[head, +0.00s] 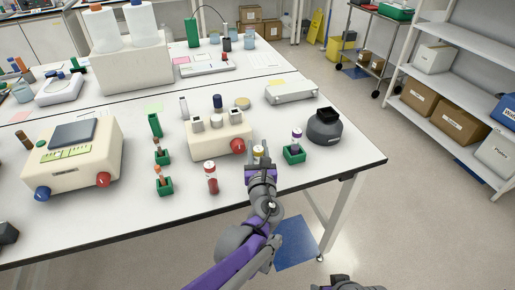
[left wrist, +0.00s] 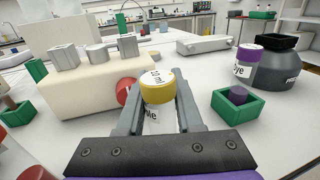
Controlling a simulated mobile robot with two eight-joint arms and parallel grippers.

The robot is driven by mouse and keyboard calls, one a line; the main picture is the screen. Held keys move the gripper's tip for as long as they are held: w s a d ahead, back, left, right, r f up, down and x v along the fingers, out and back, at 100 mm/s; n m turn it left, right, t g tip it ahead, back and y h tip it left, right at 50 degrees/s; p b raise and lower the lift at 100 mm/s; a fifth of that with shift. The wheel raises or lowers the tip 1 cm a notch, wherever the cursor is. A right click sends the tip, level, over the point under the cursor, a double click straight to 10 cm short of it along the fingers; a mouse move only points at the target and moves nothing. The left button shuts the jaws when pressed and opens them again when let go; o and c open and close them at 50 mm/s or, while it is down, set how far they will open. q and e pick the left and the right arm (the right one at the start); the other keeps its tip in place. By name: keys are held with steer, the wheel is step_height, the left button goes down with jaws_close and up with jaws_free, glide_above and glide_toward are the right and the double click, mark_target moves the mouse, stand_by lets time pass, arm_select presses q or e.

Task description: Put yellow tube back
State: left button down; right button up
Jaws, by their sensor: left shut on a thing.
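The yellow-capped tube (left wrist: 157,92) has a white label and printed writing on its cap. My left gripper (head: 260,163) is shut around it, with one finger on each side in the left wrist view. The yellow cap (head: 259,150) also shows in the head view, at the front right corner of a cream machine. The tube's lower end is hidden by my gripper, so I cannot tell whether it touches anything. A purple-capped tube (head: 296,137) stands in a green holder (left wrist: 240,112) to the right. A dark part at the head view's bottom edge may be my right gripper.
The cream machine (head: 219,139) with a red knob is left of my gripper. A red-capped tube (head: 211,178) stands at the front left. Green holders with tubes (head: 164,187) are farther left. A dark round vessel (head: 325,130) stands right, near the table edge.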

arm_select(q)
steer(key=shift+f, duration=0.1)
steer(key=c, duration=0.6)
jaws_free()
steer(key=shift+o, duration=0.2)
steer(key=shift+s+r, duration=0.15)
steer(key=shift+r, duration=0.1)
steer(key=s, duration=1.1)
steer(key=shift+s+d, duration=0.3)
steer(key=shift+f, duration=0.1)
